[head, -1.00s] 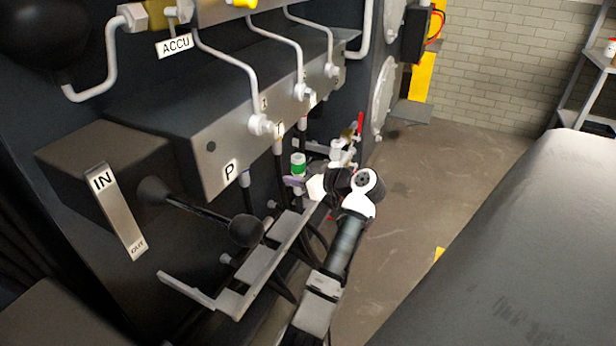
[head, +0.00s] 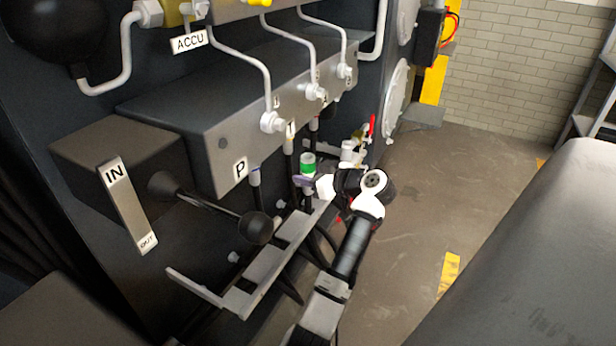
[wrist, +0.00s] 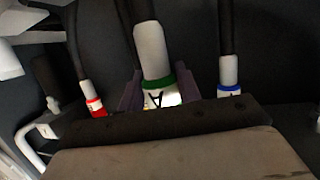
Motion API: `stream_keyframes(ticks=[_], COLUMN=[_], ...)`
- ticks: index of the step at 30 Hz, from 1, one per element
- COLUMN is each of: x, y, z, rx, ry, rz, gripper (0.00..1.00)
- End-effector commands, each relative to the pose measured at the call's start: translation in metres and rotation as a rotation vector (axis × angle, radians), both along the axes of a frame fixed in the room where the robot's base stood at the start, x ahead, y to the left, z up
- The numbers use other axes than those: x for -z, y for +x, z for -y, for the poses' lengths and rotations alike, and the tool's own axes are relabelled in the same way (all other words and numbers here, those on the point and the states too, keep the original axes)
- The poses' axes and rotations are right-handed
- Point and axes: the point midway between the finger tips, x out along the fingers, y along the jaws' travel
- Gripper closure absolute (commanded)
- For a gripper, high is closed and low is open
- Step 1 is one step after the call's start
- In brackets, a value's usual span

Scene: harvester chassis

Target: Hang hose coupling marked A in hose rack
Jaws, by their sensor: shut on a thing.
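The hose coupling marked A (wrist: 158,97) has a white body and a green band, with a black hose at its far end in the wrist view. My gripper (wrist: 160,88) is shut on it, with one purple finger on each side. In the head view, the green-banded coupling (head: 308,164) stands roughly upright in my gripper (head: 306,181), under the manifold's far end. The hose rack (head: 265,268) is a grey slotted bracket below the manifold. Its far end is partly hidden near my gripper, so I cannot tell whether the coupling sits in a slot.
A red-banded coupling (wrist: 93,104) and a blue-banded coupling (wrist: 229,90) flank the held one. A black ball-ended lever (head: 256,229) projects over the rack's near side. The manifold (head: 215,140) with P label overhangs. Open floor (head: 450,190) lies right.

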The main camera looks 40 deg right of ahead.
Motion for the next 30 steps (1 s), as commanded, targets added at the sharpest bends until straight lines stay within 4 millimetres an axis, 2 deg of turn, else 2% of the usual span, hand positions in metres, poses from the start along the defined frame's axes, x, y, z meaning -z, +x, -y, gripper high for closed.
stream_keyframes(ticks=[30], x=[0.009], y=[0.0], z=[0.0], rx=[0.0], ry=[-0.002], rz=[0.002], gripper=[1.0])
